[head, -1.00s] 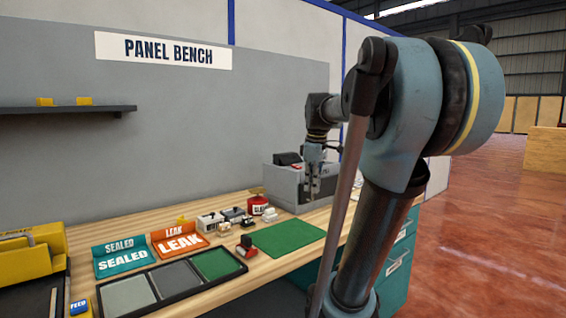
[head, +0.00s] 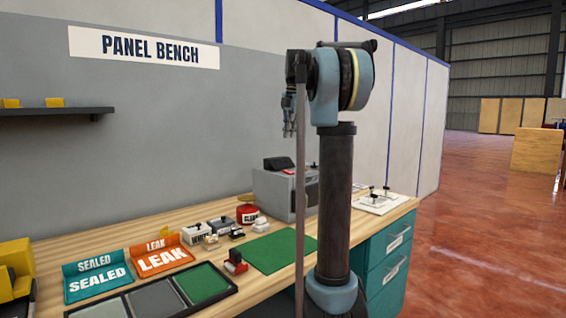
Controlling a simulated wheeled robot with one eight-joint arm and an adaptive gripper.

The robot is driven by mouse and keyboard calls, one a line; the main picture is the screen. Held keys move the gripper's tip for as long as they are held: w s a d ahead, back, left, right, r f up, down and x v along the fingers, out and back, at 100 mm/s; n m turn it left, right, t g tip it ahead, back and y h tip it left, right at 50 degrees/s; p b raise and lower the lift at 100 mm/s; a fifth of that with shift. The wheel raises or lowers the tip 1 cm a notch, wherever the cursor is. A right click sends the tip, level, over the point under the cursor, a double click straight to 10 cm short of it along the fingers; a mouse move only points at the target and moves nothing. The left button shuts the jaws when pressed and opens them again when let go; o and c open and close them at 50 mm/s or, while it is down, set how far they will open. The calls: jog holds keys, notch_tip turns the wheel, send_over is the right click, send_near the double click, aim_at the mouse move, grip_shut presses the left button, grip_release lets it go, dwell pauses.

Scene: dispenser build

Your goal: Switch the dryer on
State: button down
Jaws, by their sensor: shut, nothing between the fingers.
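A grey box-shaped machine (head: 271,190), probably the dryer, stands on the wooden bench near its back right. It has a dark part on top. My arm and the thin rod in front of it hide part of its right side, and I cannot make out a switch or whether it is on. My gripper (head: 289,132) is small in the head view, pointing down high above the machine, clear of it. It is shut and empty.
A green mat (head: 281,251) lies in front of the machine. A red tin (head: 247,213), small boxes, SEALED (head: 97,285) and LEAK (head: 163,260) signs, and a sectioned black tray (head: 232,292) are to the left. A white plate with knobs (head: 373,203) lies to the right.

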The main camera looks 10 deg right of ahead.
aim_at(284, 171)
jog(key=f, duration=0.4)
jog(key=w+a+f, duration=0.1)
jog(key=f, duration=0.4)
jog(key=a+f, duration=0.1)
jog(key=f, duration=0.3)
jog(key=shift+w+f, duration=0.3)
jog(key=shift+f, duration=0.1)
jog(key=shift+f, duration=0.1)
jog(key=shift+w+a+f+g+h, duration=0.3)
jog(key=shift+f+g, duration=0.1)
jog(key=shift+g, duration=0.1)
jog(key=shift+s+d+f, duration=0.15)
jog(key=shift+s+d, duration=0.15)
jog(key=shift+s, duration=0.05)
